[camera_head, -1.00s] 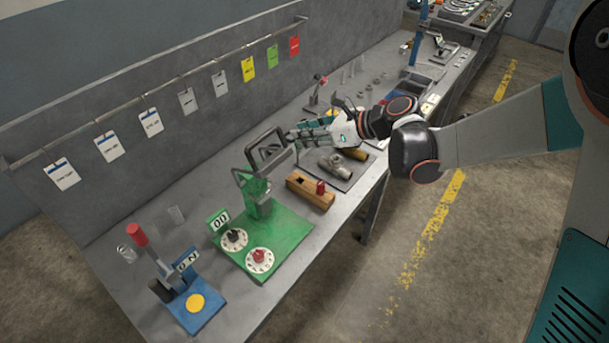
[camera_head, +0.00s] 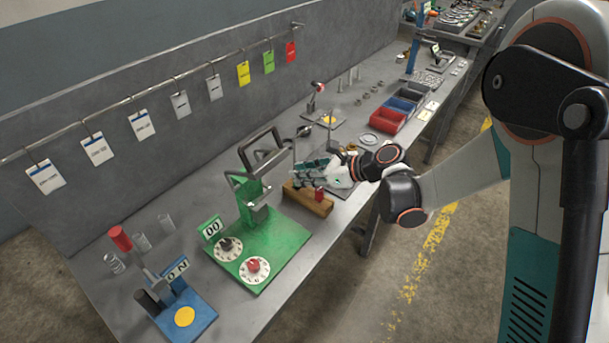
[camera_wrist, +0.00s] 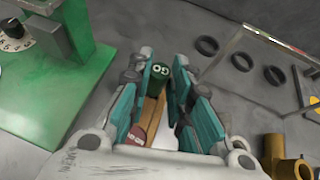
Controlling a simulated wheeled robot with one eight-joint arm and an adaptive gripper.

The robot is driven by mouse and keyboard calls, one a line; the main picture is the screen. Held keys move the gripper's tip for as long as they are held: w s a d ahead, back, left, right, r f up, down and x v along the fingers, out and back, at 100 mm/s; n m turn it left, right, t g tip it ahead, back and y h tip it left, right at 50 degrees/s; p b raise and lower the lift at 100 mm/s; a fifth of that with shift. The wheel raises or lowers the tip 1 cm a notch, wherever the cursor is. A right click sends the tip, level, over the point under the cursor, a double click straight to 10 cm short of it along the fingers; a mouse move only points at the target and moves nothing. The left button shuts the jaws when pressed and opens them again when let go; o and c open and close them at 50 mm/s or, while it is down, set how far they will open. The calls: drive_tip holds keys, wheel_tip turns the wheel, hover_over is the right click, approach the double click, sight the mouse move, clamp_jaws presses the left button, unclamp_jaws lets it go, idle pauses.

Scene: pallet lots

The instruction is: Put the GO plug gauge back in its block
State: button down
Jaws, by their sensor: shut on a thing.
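The GO plug gauge (camera_wrist: 158,74) shows its green end, marked GO, between my fingers in the wrist view. My gripper (camera_wrist: 161,88) is shut on it. In the head view my gripper (camera_head: 300,172) is over the left part of the wooden block (camera_head: 318,208), and its fingers hide that end. The block also shows below the fingers in the wrist view (camera_wrist: 152,112). A red-capped gauge (camera_head: 319,194) stands in the block's right part; its red cap is in the wrist view (camera_wrist: 137,135). Whether the GO gauge's lower end is in a hole is hidden.
A green fixture (camera_head: 285,240) with two dials stands just left of the block. A blue stand (camera_head: 195,312) is at the front left. Red and blue bins (camera_head: 387,122) stand farther back.

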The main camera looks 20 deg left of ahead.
drive_tip(key=shift+f+b, duration=0.4)
drive_tip(key=shift+f, duration=0.2)
drive_tip(key=c, duration=1.5)
unclamp_jaws()
drive_tip(key=shift+o, duration=0.2)
drive_tip(key=shift+r, duration=0.2)
drive_tip(key=shift+r, duration=0.25)
drive_tip(key=p+v, duration=0.4)
drive_tip(key=v, duration=0.8)
drive_tip(key=shift+r, duration=0.2)
